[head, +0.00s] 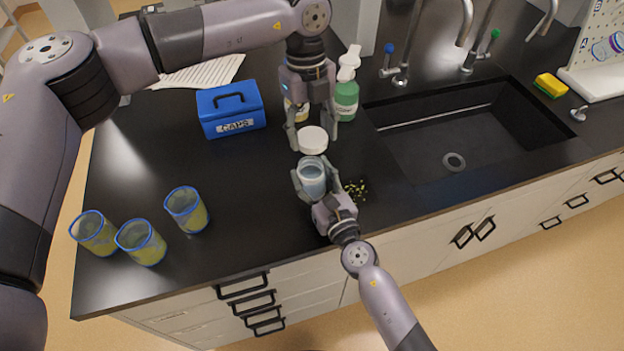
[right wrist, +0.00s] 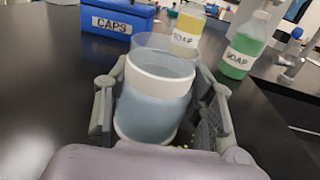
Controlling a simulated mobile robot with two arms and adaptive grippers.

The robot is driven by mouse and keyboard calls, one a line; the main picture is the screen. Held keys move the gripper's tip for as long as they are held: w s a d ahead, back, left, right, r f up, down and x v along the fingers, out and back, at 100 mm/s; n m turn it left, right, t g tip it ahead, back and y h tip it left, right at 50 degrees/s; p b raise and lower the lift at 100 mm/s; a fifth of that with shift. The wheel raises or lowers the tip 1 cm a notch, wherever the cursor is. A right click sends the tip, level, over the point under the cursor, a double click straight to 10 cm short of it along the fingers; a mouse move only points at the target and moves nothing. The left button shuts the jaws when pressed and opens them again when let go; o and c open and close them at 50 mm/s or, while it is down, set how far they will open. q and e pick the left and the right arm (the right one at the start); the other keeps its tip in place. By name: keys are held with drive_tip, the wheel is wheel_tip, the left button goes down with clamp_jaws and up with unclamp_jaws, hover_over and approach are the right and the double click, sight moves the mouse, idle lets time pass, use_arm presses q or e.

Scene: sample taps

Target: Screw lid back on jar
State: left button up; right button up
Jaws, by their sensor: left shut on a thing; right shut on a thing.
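The jar (head: 313,184) is clear, with a white band and bluish contents, and its top is open. It stands upright between the fingers of my right gripper (head: 312,186), which is shut on it near the counter's front edge. The jar (right wrist: 155,95) also shows large in the right wrist view, with a finger on each side. The white round lid (head: 313,140) is held by my left gripper (head: 312,145), which points down and is shut on it. In the head view the lid appears just above the jar's mouth, apart from it. The lid is not seen in the right wrist view.
Three blue-rimmed beakers (head: 186,209) stand at the left. A blue CAPS box (head: 231,110) and soap bottles (head: 346,100) stand behind. Small yellowish bits (head: 356,188) lie right of the jar. A sink (head: 440,135) with taps is at the right.

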sight(311, 165)
use_arm(q)
drive_tip(key=shift+a+f, duration=0.15)
drive_tip(key=shift+f, duration=2.3)
drive_tip(key=shift+s, duration=0.1)
drive_tip(key=shift+f, duration=0.9)
drive_tip(key=shift+f, duration=0.55)
